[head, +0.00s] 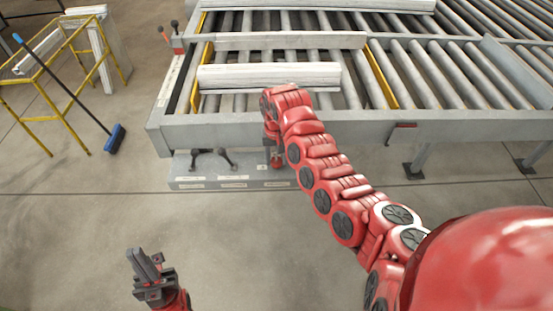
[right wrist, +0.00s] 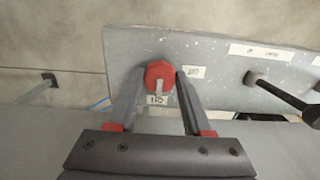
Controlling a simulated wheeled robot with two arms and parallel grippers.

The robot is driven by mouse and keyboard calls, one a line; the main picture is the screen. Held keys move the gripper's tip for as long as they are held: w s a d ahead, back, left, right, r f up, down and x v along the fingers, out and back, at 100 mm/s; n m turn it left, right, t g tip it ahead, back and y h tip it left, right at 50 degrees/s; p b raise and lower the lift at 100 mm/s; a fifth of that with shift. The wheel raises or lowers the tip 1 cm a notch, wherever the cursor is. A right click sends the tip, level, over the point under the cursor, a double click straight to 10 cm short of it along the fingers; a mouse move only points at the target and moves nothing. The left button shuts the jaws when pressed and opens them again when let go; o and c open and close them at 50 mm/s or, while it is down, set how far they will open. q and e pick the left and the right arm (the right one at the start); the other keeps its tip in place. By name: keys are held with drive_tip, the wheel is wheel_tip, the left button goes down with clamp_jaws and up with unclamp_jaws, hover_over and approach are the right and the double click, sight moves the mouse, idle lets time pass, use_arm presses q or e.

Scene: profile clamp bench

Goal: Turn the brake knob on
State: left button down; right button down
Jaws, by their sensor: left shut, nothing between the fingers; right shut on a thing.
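The brake knob (right wrist: 160,74) is red and many-sided, with a pale bar across its face. It sits on a grey control panel (right wrist: 120,42), which also shows below the conveyor's front edge in the head view (head: 185,181). My right gripper (right wrist: 158,84) is shut on the knob, one finger on each side of it. In the head view my right arm hides most of that gripper and the knob. My left gripper (head: 146,264) is shut and empty, low at the front left, away from the panel.
Black lever handles (head: 224,156) stand on the panel left of my right gripper; one shows at the right in the wrist view (right wrist: 280,92). The roller conveyor (head: 420,122) lies behind, with pale profiles (head: 265,76) on it. A yellow-railed stand and blue broom (head: 115,138) are at left. The front floor is clear.

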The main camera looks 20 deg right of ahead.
sight(277, 160)
idle(0.4)
drive_tip(key=shift+c, duration=1.7)
unclamp_jaws()
drive_tip(key=shift+r, duration=0.25)
wheel_tip(277, 160, up, 17)
drive_tip(key=b, duration=0.2)
drive_tip(key=shift+f, duration=0.1)
